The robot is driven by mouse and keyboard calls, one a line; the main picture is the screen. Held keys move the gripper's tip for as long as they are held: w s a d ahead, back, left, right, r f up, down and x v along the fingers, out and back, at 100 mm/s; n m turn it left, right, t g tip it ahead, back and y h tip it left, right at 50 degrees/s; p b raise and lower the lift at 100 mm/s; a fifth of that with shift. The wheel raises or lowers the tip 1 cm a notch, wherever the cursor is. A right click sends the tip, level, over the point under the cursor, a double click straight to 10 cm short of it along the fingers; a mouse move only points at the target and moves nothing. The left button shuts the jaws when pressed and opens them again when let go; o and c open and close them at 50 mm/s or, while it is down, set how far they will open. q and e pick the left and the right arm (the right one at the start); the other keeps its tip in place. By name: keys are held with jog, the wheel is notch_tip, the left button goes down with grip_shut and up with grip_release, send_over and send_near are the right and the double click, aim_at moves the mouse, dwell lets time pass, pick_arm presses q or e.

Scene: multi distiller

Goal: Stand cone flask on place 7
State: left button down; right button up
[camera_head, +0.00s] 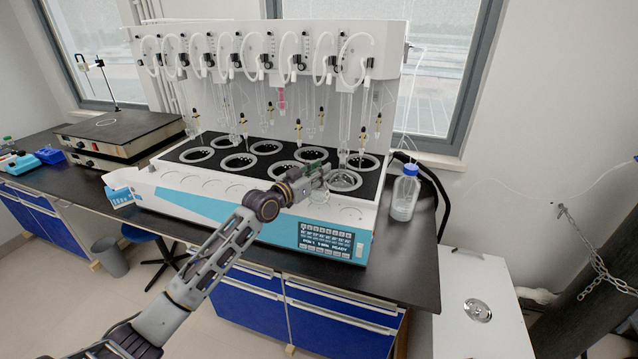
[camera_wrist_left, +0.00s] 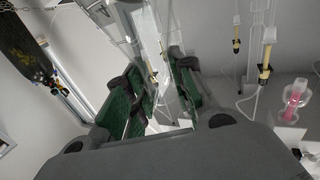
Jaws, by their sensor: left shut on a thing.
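The clear glass cone flask (camera_head: 346,181) shows at the right front of the distiller. Its round base is over the pale front ledge, beside the black deck; I cannot tell whether it touches the ledge. My left gripper (camera_head: 322,172) reaches in from the left and is shut on the flask's upper part. In the left wrist view the green-padded fingers of this gripper (camera_wrist_left: 160,88) have clear glass between them. The distiller's black deck (camera_head: 228,148) has two rows of ringed round places; their numbers are not readable. My right gripper is not in view.
Glass tubes with yellow-and-black fittings (camera_head: 363,133) hang above the deck, close to the gripper. A blue-capped bottle (camera_head: 404,193) stands right of the distiller. The control screen (camera_head: 326,240) is on the front. Pale round spots (camera_head: 232,190) line the ledge further left, clear of objects.

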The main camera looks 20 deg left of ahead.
pick_arm(q)
jog(key=shift+f, duration=1.9)
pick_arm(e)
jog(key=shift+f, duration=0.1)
pick_arm(q)
jog(key=shift+f, duration=0.15)
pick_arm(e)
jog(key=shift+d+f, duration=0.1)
pick_arm(q)
jog(key=c, duration=1.5)
grip_release()
jog(key=shift+c, duration=0.2)
jog(key=shift+o, duration=1.7)
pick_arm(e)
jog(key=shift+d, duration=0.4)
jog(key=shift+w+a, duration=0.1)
